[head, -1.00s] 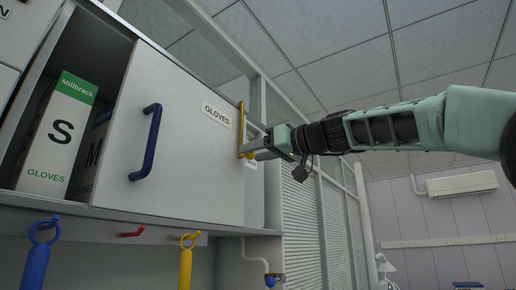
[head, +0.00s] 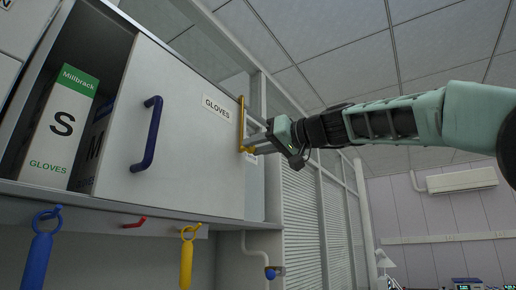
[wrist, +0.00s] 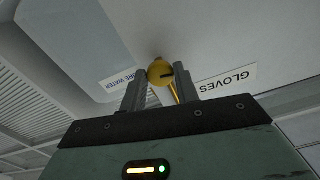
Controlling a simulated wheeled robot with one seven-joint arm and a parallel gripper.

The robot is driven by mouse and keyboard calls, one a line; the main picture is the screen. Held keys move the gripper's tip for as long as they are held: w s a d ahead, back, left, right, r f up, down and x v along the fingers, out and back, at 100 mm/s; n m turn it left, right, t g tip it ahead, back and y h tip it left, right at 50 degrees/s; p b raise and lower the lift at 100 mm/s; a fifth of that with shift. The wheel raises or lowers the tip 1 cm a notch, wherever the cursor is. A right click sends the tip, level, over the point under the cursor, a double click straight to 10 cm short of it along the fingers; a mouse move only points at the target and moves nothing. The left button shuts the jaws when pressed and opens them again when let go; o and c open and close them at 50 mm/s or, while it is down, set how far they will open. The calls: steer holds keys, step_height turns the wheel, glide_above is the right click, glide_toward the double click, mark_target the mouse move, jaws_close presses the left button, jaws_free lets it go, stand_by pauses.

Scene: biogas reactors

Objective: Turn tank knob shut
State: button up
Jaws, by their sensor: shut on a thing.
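A label ending in "WATER" (wrist: 118,79) lies left of the knob there.
A sliding cabinet door (head: 185,130) with a blue handle (head: 147,134) and a "GLOVES" label is left of my gripper. Glove boxes (head: 60,128) sit in the open cabinet. Free air lies below my arm.

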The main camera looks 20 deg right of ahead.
steer(key=shift+r+m+p, duration=0.1)
steer(key=shift+m+p, duration=0.4)
steer(key=shift+m, duration=7.3)
steer(key=o, duration=0.9)
steer(key=shift+o, duration=0.2)
steer(key=shift+s, duration=0.1)
steer(key=b+v, duration=0.6)
steer(key=v, duration=1.1)
